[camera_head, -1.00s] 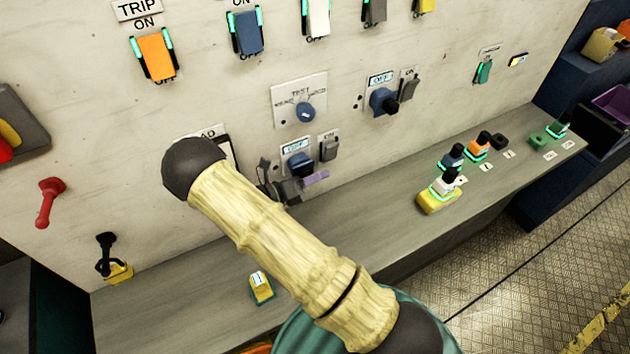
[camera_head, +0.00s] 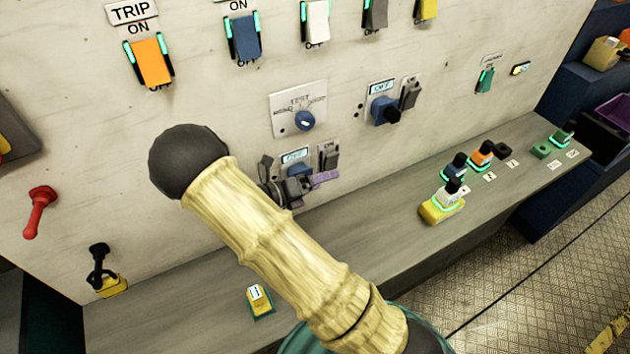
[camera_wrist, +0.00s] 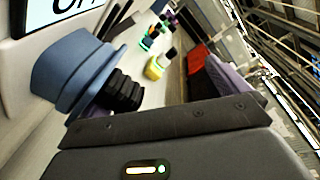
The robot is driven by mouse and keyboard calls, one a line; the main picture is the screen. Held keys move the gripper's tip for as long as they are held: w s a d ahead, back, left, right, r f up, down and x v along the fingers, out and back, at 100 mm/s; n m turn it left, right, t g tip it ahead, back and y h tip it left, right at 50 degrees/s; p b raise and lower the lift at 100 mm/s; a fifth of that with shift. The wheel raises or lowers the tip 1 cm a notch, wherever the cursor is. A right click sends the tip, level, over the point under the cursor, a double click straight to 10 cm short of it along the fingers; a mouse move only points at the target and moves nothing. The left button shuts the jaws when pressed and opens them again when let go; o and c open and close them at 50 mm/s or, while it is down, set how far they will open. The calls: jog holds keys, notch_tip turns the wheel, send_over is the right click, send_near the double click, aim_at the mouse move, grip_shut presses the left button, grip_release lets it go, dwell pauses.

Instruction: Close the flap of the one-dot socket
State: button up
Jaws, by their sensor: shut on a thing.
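The lower blue socket (camera_head: 298,171) sits on the wall panel under a small display, partly hidden by my gripper. Another blue socket (camera_head: 381,106) with a black round end sits higher to the right; its display reads OFF. I cannot read dot marks that tell the two apart. My gripper (camera_head: 290,190) is at the lower socket, and my arm covers the area to its left. In the wrist view a blue socket part (camera_wrist: 68,66) stands close, with a black ribbed part (camera_wrist: 122,91) sticking out towards my gripper, which appears shut on it. The fingertips are hidden there.
A grey switch (camera_head: 329,157) is close beside the lower socket. A dial (camera_head: 305,120) is above. The shelf below holds a yellow-and-white block (camera_head: 259,299) and, to the right, a yellow base (camera_head: 440,209) with small plugs. A red lever (camera_head: 39,211) is at the left.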

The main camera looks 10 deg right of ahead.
jog(key=shift+w+a+r, duration=0.2)
jog(key=shift+a+r, duration=0.15)
jog(key=shift+r, duration=0.25)
jog(key=shift+v, duration=1.05)
jog(key=shift+s+a+f+p, duration=0.15)
jog(key=shift+a+p, duration=0.1)
jog(key=shift+a, duration=0.25)
jog(key=shift+s+a+p, duration=0.2)
jog(key=shift+a, duration=0.35)
jog(key=shift+s+a+f+p, duration=0.15)
jog(key=shift+a+p, duration=0.1)
jog(key=shift+a, duration=0.25)
jog(key=shift+c, duration=1.3)
jog(key=shift+s+a+r, duration=0.1)
jog(key=shift+s+a, duration=0.15)
jog(key=shift+a, duration=0.2)
jog(key=c, duration=0.4)
jog(key=v, duration=0.4)
jog(key=f+p+v, duration=0.1)
jog(key=v, duration=0.4)
jog(key=f+p+v, duration=0.1)
jog(key=v, duration=0.3)
jog(key=shift+s+a+f, duration=0.1)
jog(key=shift+s+a, duration=0.2)
jog(key=shift+a, duration=0.05)
jog(key=shift+d, duration=0.1)
